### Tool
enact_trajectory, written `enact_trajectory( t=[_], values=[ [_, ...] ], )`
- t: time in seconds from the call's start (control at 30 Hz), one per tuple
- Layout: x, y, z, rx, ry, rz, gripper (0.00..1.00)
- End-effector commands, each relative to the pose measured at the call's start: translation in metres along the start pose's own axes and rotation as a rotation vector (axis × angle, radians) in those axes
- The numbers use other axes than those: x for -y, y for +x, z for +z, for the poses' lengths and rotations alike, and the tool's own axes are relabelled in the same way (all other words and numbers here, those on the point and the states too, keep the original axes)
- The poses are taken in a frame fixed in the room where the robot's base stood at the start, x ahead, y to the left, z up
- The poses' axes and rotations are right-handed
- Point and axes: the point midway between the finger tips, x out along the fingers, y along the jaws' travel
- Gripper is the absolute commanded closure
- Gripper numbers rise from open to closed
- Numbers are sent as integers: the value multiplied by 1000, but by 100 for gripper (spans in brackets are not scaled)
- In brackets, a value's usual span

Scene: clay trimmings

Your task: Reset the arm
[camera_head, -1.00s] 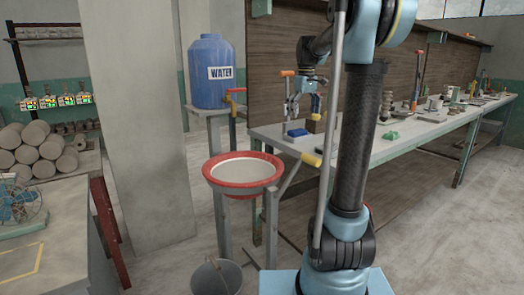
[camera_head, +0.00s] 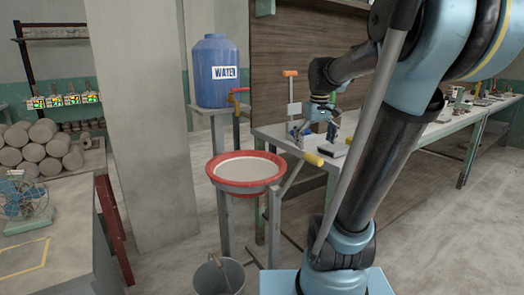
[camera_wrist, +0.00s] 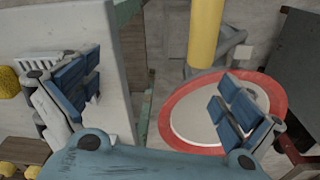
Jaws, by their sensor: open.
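My gripper (camera_head: 316,130) hangs pointing down at the near left end of the workbench in the head view. In the wrist view its two blue-padded fingers (camera_wrist: 160,98) are spread wide apart with nothing between them. In the wrist view the right finger overlaps the red-rimmed basin, which lies below it. My arm's lower link leans up to the right in the head view and hides part of the bench.
The red-rimmed basin (camera_head: 222,180) stands left of the workbench (camera_head: 390,143), with a yellow-ended bar (camera_head: 313,159) beside it. A blue water barrel (camera_head: 217,70) stands behind. A grey bucket (camera_head: 219,275) is on the floor. Open floor lies at right.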

Motion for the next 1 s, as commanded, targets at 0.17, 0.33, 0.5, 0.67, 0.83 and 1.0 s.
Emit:
enact_trajectory(
  t=[0.17,0.33,0.5,0.67,0.83,1.0],
  values=[
    [17,29,47,-22,67,7,0],
    [32,61,88,-45,134,13,0],
    [46,98,127,-69,203,17,0],
    [57,134,159,-90,262,20,0],
    [65,159,178,-104,303,21,0],
    [67,168,184,-109,318,21,0]
  ],
)
